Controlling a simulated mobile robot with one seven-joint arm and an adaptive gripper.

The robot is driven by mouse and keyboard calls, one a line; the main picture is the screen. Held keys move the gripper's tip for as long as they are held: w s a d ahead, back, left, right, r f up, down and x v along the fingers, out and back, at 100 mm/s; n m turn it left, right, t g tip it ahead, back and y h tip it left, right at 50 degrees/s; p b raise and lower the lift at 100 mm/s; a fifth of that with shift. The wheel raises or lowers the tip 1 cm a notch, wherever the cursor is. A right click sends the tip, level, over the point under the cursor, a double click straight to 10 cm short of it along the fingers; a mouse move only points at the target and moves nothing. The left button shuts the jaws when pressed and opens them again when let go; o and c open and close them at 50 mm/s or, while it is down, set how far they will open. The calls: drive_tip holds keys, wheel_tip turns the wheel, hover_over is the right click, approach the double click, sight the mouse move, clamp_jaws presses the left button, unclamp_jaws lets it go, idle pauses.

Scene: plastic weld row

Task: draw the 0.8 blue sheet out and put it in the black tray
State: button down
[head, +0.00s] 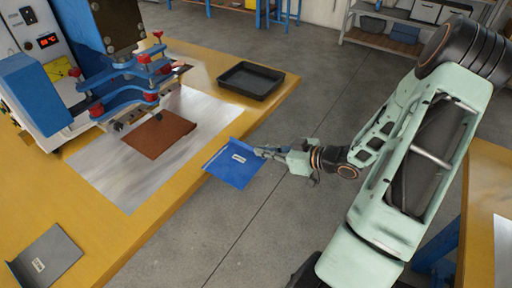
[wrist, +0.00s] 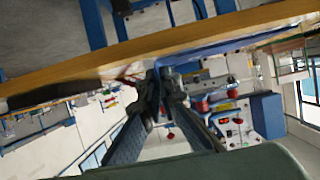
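The blue sheet (head: 229,171) has a small white label and a bent-up edge. It is in the air just off the front edge of the yellow table in the head view. My gripper (head: 262,153) is shut on its right edge. In the wrist view the fingertips (wrist: 166,73) come together at the sheet (wrist: 225,44), which shows nearly edge-on as a thin blue strip. The label's writing is too small to read. The black tray (head: 251,81) lies empty on the table's far right corner, beyond the sheet and apart from it.
A welding machine (head: 57,80) with blue clamp arms (head: 133,88) and red knobs stands on the table (head: 200,62). A brown sheet (head: 158,134) lies on a pale metal plate (head: 107,172). A labelled grey sheet (head: 45,258) lies at lower left. Floor is clear below the blue sheet.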

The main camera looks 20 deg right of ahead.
drive_tip(key=s+d+p, duration=0.2)
drive_tip(key=s+d, duration=0.6)
drive_tip(key=s, duration=0.2)
drive_tip(key=shift+s+p, duration=0.3)
drive_tip(key=shift+s, duration=0.05)
drive_tip(key=shift+d, duration=0.1)
